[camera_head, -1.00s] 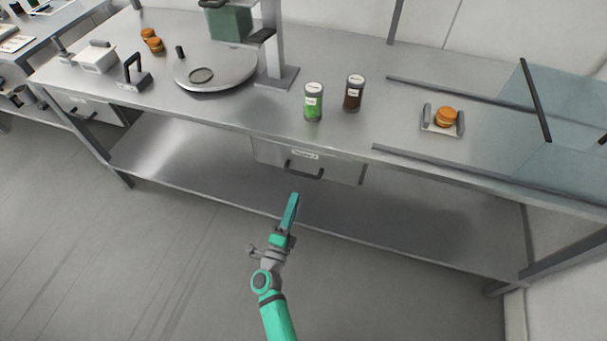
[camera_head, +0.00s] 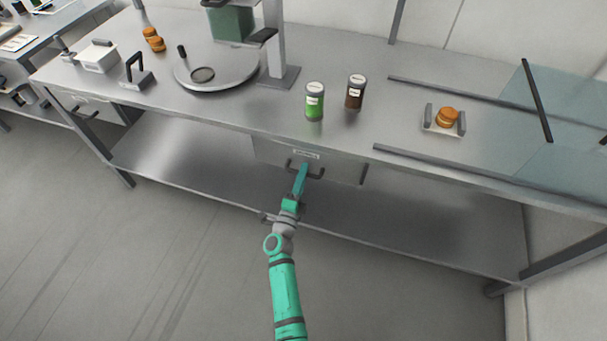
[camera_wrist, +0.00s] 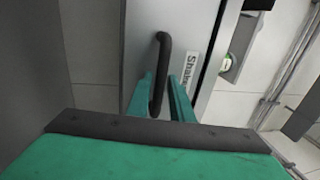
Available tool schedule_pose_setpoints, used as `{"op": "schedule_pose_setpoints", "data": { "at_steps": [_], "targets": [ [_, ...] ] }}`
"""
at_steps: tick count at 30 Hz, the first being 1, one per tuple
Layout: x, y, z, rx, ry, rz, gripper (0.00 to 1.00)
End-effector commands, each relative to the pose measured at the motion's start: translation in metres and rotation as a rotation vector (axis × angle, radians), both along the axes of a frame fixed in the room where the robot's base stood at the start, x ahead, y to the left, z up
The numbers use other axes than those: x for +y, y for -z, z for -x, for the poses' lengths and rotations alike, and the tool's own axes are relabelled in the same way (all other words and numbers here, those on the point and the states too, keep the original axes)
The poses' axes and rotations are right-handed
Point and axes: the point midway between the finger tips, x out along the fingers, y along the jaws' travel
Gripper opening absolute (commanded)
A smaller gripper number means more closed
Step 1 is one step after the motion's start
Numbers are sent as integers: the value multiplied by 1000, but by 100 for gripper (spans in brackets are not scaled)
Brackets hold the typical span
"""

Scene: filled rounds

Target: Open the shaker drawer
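The shaker drawer (camera_head: 340,170) is under the front edge of the steel table and looks shut. Its dark bar handle (camera_head: 318,175) is partly hidden behind my gripper (camera_head: 303,170) in the head view. In the wrist view, the drawer front (camera_wrist: 150,28) carries a label starting "Shak" and the black handle (camera_wrist: 161,65) stands out from it. My gripper (camera_wrist: 165,90) is open there, with one green finger on each side of the handle. The handle lies nearer the left finger. I cannot tell whether either finger touches it.
A green shaker (camera_head: 314,102) and a brown shaker (camera_head: 355,92) stand on the table (camera_head: 270,112) above the drawer. A tray (camera_head: 429,127) with a bun is to the right. Another drawer (camera_head: 92,108) is at the far left. The lower shelf (camera_head: 400,220) runs beneath.

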Motion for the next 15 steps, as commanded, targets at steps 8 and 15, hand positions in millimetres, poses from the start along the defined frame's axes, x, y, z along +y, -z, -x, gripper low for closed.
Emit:
{"op": "schedule_pose_setpoints", "data": {
  "at_steps": [8, 15],
  "targets": [
    [-3, 0, 0, 0, 4, 0, 0],
    [-2, 0, 2, 0, 4, 0, 0]
  ]
}}
